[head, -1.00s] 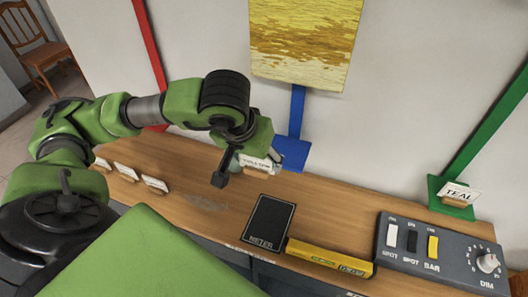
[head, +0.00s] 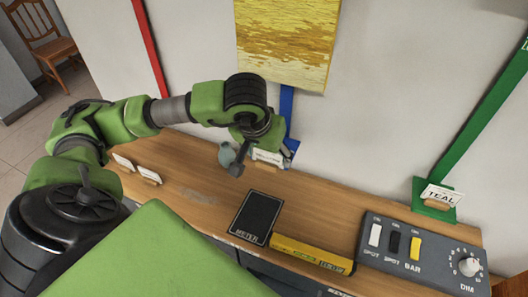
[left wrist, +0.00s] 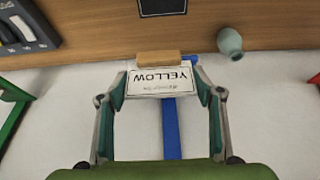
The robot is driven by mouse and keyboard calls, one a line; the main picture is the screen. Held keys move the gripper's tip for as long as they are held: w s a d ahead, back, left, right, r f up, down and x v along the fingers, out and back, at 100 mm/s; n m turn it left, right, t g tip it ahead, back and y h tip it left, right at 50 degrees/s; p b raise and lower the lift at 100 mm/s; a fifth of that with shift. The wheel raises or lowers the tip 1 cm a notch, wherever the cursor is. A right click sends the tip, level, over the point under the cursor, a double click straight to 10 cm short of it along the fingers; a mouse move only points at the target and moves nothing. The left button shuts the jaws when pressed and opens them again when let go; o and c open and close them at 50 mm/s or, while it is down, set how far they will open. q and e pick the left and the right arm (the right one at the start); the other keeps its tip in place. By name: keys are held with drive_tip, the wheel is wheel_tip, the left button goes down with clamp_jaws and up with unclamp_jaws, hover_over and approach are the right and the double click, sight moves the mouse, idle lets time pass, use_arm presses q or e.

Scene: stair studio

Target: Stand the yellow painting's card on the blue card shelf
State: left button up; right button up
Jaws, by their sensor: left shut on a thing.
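The yellow painting (head: 287,42) hangs on the wall. A blue strip (head: 286,103) runs from it down to the blue card shelf (head: 292,147), which my gripper partly hides. My left gripper (left wrist: 162,80) is shut on the white YELLOW card (left wrist: 160,84), fingers at its two side edges. The card also shows in the head view (head: 268,157), at the blue shelf. A wooden card block (left wrist: 158,57) lies right against the card's edge. I cannot tell whether the card sits in its slot. My right gripper is not in view.
A small grey-green vase (head: 227,154) stands close to the gripper. A black METER pad (head: 256,217), a yellow box (head: 312,254) and a switch panel (head: 418,252) lie in front. A TEAL card (head: 441,195) stands on the green shelf (head: 434,211). Other cards (head: 149,175) stand at left.

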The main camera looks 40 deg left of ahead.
use_arm(q)
drive_tip(key=shift+w+a+f+p, duration=0.2)
drive_tip(key=shift+w+a, duration=0.1)
drive_tip(key=shift+w, duration=0.9)
drive_tip(key=shift+w+a+f+p, duration=0.1)
drive_tip(key=shift+w+a+p, duration=0.15)
drive_tip(key=shift+w, duration=0.95)
drive_tip(key=shift+w+a+f+p, duration=0.15)
drive_tip(key=shift+w+a, duration=0.2)
drive_tip(key=shift+w, duration=0.85)
drive_tip(key=shift+w+a+f+b, duration=0.1)
drive_tip(key=shift+w+f+b, duration=0.1)
drive_tip(key=shift+f+b, duration=0.95)
drive_tip(key=shift+f, duration=0.05)
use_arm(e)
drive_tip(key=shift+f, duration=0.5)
use_arm(q)
drive_tip(key=shift+f, duration=0.1)
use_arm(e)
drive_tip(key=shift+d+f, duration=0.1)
use_arm(q)
drive_tip(key=o, duration=1)
drive_tip(key=shift+o, duration=0.2)
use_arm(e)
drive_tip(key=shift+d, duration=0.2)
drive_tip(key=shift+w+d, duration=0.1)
use_arm(q)
drive_tip(key=v, duration=1.2)
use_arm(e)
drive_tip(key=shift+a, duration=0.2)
